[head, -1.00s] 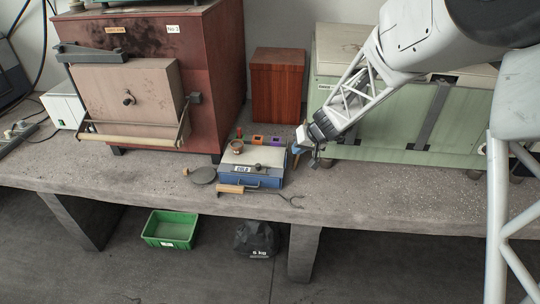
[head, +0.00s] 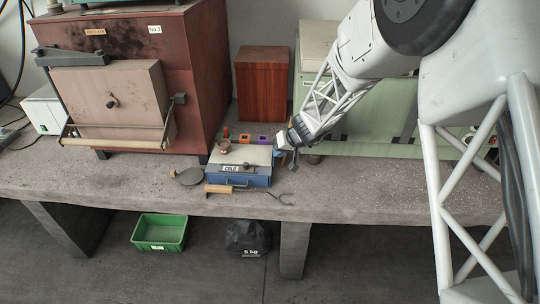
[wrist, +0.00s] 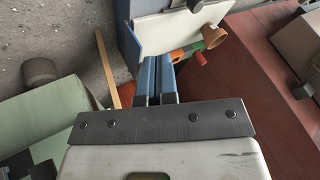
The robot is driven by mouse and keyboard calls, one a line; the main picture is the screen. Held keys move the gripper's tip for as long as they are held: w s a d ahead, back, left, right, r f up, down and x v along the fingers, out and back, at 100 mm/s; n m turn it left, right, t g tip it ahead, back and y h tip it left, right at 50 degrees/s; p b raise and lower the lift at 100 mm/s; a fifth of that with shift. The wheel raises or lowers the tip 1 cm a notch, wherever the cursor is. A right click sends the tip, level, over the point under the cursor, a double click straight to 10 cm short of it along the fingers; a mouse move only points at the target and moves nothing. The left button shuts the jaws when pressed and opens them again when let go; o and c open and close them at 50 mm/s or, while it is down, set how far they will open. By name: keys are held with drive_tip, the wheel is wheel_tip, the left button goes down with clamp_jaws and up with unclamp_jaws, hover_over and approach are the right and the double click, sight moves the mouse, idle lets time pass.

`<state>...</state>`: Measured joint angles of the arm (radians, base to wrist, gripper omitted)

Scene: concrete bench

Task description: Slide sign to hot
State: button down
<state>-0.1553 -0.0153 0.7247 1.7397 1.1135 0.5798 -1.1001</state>
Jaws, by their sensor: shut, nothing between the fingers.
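A low box (head: 240,179) with a blue front and pale top stands on the bench, left of my gripper. A small sign reading COLD (head: 230,168) is at the left of its front edge, with a dark knob (head: 249,168) to the right of it. My gripper (head: 283,150) is by the box's right side; whether it touches is unclear. In the wrist view, the blue fingers of my gripper (wrist: 157,66) are together and empty, pointing towards the box's pale top (wrist: 180,32). The sign cannot be made out there.
A copper cup (head: 224,147) sits on the box, with small coloured blocks (head: 245,138) behind. A wooden-handled tool (head: 219,189) and a round dark disc (head: 188,177) lie nearby. A red furnace (head: 185,75) stands left, a wooden box (head: 263,85) behind, and a green cabinet (head: 370,125) right.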

sight(246, 166)
drive_tip(key=x, duration=0.9)
drive_tip(key=shift+w+a+f, duration=0.15)
drive_tip(key=shift+a+f, duration=0.05)
drive_tip(key=shift+f, duration=0.1)
drive_tip(key=shift+s+a, duration=0.25)
drive_tip(key=shift+a, duration=0.75)
drive_tip(key=shift+s+a, duration=0.2)
drive_tip(key=shift+a, duration=0.7)
drive_tip(key=shift+a, duration=0.1)
drive_tip(key=shift+a+r, duration=0.1)
drive_tip(key=shift+a, duration=3.15)
drive_tip(key=shift+d, duration=0.1)
